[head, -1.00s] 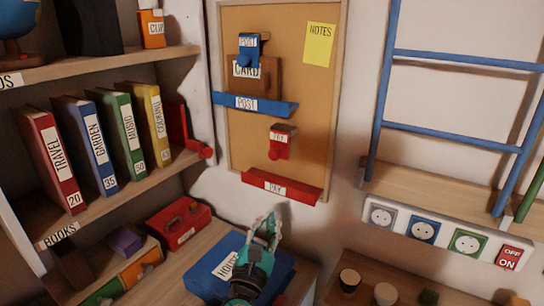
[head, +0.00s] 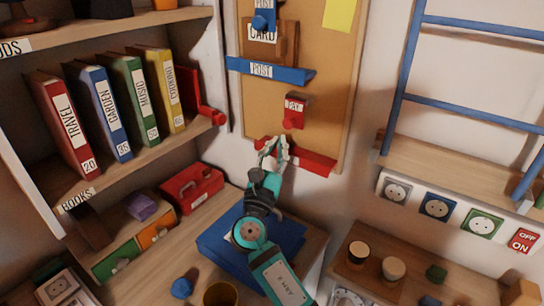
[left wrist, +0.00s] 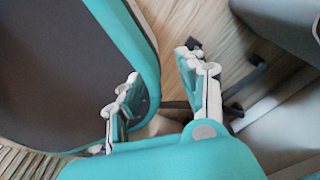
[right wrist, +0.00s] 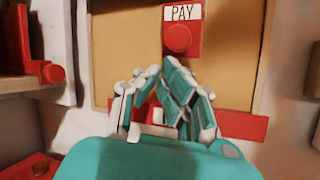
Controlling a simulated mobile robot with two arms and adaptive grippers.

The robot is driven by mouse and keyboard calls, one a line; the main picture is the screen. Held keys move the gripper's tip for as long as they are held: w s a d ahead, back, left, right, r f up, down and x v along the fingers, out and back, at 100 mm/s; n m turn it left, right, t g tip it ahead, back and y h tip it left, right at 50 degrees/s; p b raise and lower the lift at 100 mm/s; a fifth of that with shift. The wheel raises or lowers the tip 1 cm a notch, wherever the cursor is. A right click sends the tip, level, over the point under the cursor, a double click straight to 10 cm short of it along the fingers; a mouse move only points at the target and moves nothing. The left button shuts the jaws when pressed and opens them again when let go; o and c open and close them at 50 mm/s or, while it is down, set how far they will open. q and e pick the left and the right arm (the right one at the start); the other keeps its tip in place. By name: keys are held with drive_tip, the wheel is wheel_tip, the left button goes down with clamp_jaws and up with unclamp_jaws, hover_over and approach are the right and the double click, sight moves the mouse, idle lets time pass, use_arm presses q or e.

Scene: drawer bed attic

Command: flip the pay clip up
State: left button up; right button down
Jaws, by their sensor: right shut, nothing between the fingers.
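The pay clip (head: 295,110) is a small red clip with a white PAY label and a round red knob, on the cork board (head: 330,100). It also shows in the right wrist view (right wrist: 180,38), straight ahead and above the fingertips. My right gripper (head: 272,146) is shut and empty, just below and left of the clip, in front of the red ledge (head: 310,160). The fingers are apart from the clip and hide part of the ledge. My left gripper (left wrist: 155,85) shows only in the left wrist view, open and empty, with the floor behind it.
A blue POST ledge (head: 270,70) is above the pay clip, with a card and a blue POST clip (head: 263,18) over it. A red bracket with a knob (head: 205,108) is left of the board. A blue folder (head: 225,235) lies on the desk below.

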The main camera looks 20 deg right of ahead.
sight(291, 116)
drive_tip(key=shift+x, duration=1.8)
drive_tip(key=shift+p, duration=0.35)
